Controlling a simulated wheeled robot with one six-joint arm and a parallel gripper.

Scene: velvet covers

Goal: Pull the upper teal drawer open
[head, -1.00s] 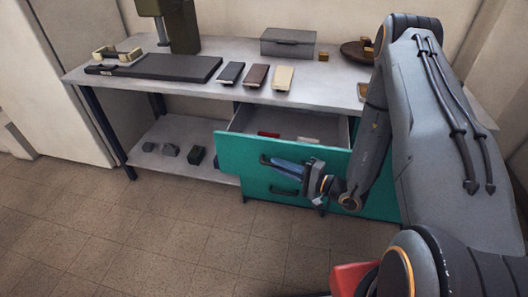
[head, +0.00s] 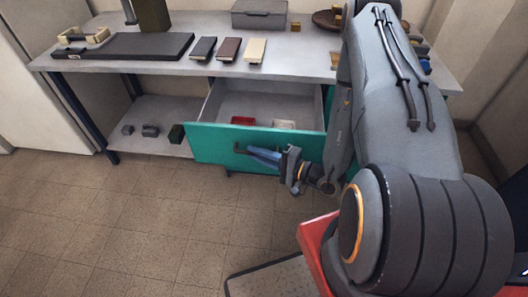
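The upper teal drawer (head: 210,143) stands well out from under the workbench, its grey inside showing from above. A red item (head: 243,121) and a whitish item (head: 284,124) lie inside near the front. The dark bar handle (head: 241,149) is on the drawer front. My gripper (head: 262,155), with blue fingers, is at the handle's right part and appears shut on it; the exact finger contact is partly hidden. The lower drawer is mostly hidden below the upper front and behind my arm.
The workbench (head: 115,72) carries a dark flat plate (head: 140,46), three small flat boxes (head: 229,49) and a grey case (head: 259,14). Small dark blocks (head: 150,131) sit on the low shelf (head: 155,112). The tiled floor (head: 130,215) before the drawer is clear.

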